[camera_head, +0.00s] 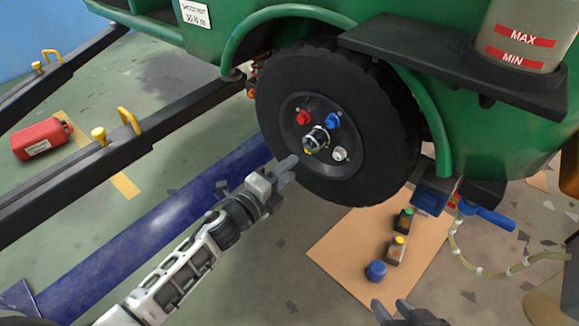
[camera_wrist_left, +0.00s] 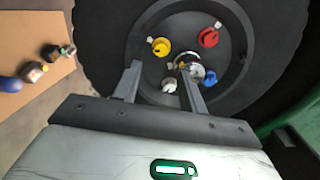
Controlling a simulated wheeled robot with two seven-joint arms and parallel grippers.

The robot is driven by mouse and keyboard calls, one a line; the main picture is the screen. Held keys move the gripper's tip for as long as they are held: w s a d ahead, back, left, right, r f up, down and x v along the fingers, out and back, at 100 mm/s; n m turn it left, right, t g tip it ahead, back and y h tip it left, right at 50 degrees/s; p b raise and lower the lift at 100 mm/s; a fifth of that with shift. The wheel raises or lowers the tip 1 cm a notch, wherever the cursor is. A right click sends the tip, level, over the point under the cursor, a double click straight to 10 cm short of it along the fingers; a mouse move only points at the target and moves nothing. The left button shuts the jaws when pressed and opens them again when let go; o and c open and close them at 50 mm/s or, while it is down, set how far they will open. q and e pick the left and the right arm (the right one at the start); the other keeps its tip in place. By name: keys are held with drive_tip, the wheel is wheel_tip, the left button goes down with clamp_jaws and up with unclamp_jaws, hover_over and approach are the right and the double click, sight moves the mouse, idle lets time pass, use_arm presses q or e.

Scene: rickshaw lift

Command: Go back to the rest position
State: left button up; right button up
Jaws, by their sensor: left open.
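My left gripper (camera_head: 287,168) is in front of the lower left part of the black wheel (camera_head: 395,110). In the left wrist view the two fingers of this gripper (camera_wrist_left: 159,70) stand apart with nothing gripped. They point at the wheel's hub (camera_wrist_left: 190,68); the white knob (camera_wrist_left: 169,85) shows between them, and I cannot tell the distance. My right gripper (camera_head: 392,308) shows only its dark fingers at the bottom edge of the head view. They are apart and empty, over the floor near the tan mat. The rest of that arm is hidden.
The green rickshaw body (camera_head: 470,120) and its black shelf (camera_head: 450,60) overhang the wheel. A tan mat (camera_head: 340,250) holds several small items. A blue-handled tool with a hose (camera_head: 490,216) is at right. Black beams (camera_head: 60,190) and a red canister (camera_head: 40,139) are at left.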

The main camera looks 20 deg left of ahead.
use_arm(q)
drive_tip(key=shift+v, duration=0.9)
use_arm(e)
drive_tip(key=shift+s+a, duration=0.15)
drive_tip(key=shift+s, duration=0.35)
use_arm(q)
drive_tip(key=shift+f, duration=0.15)
use_arm(e)
drive_tip(key=shift+w, duration=0.1)
drive_tip(key=shift+r, duration=0.1)
